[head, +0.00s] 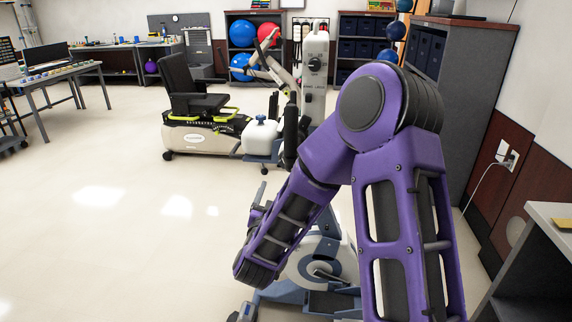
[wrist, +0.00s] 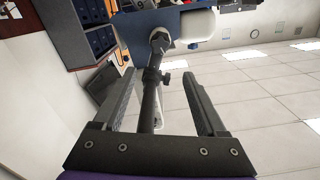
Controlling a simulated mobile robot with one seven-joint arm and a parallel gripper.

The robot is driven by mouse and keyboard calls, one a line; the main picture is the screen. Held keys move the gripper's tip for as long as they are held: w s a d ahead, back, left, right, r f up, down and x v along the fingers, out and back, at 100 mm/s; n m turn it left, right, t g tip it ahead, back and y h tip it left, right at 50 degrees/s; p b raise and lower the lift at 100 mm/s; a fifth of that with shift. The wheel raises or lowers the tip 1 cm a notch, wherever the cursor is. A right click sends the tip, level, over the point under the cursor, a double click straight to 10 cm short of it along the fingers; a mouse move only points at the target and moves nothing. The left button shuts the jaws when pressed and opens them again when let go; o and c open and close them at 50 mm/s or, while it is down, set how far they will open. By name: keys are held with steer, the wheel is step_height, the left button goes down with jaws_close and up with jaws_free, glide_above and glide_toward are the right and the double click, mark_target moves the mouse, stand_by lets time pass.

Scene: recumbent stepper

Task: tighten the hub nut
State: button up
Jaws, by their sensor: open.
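In the wrist view, my gripper (wrist: 161,78) is open, with one dark finger on each side of the picture. A dark grey post (wrist: 150,100) with a small side knob (wrist: 166,78) runs between the fingers, and I cannot tell whether they touch it. At its far end is a dark, angular fitting (wrist: 160,43) against a white and blue body. I cannot tell whether this fitting is the hub nut. In the head view, the recumbent stepper (head: 200,135) stands at the back. My gripper is hidden there by my purple arm.
A white and blue exercise machine (head: 312,262) is low in front, partly behind my arm. A tall dark cabinet (head: 455,90) and a counter (head: 552,215) stand at the right. Desks line the left and back.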

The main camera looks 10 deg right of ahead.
steer(key=x, duration=1.4)
steer(key=shift+w, duration=0.25)
steer(key=shift+d, duration=0.1)
jaws_close()
